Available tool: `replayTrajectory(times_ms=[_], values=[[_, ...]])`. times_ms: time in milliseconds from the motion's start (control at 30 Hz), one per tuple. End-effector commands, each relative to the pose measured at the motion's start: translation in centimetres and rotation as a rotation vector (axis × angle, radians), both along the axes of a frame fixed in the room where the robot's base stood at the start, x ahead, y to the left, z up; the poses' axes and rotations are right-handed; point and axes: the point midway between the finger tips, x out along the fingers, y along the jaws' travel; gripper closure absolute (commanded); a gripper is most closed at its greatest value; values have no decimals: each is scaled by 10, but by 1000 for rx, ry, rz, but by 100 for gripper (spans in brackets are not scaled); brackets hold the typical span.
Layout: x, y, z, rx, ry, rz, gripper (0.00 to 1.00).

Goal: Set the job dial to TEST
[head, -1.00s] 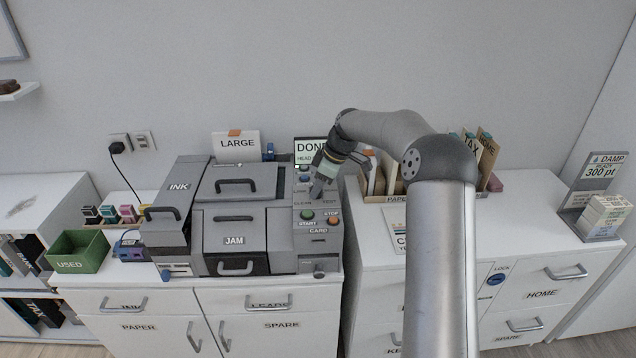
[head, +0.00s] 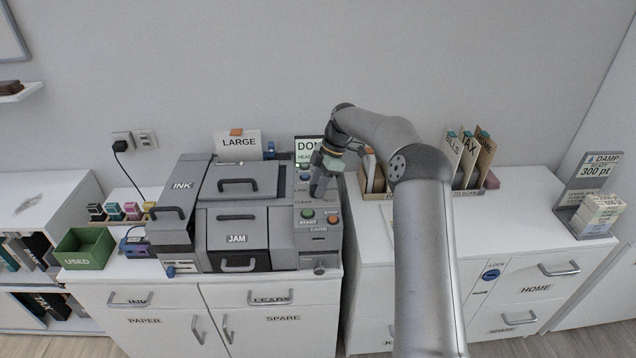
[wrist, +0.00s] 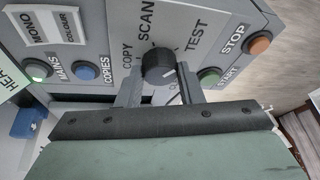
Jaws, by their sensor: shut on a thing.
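The job dial (wrist: 158,65) is a dark round knob on the printer's grey control panel. A white mark on the dial's face points to the lower right of that picture, seemingly between TEST and the partly hidden label. My gripper (wrist: 160,86) is shut on the dial, one finger on each side. In the head view my gripper (head: 317,192) is at the panel, and it hides the dial.
Green START (head: 307,213) and orange-red STOP (head: 333,219) buttons sit just below the dial. The MAINS button (wrist: 39,71) and blue COPIES button (wrist: 84,71) are beside it in the wrist view. File folders (head: 468,160) stand right of the arm.

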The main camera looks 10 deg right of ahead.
Motion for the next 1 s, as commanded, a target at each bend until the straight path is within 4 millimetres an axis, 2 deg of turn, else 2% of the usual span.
replayTrajectory(times_ms=[367, 400, 433, 467, 767, 867, 1000], values=[[0, 0, 0, -1, 0, 2, 89], [0, 0, 0, -1, 0, 2, 55], [0, 0, 0, -1, 0, 2, 47], [0, 0, 0, -1, 0, 2, 45], [0, -1, 1, -1, -1, 2, 45], [1, -4, 8, -1, -2, 2, 45], [4, -13, 31, -1, -5, 0, 45]])
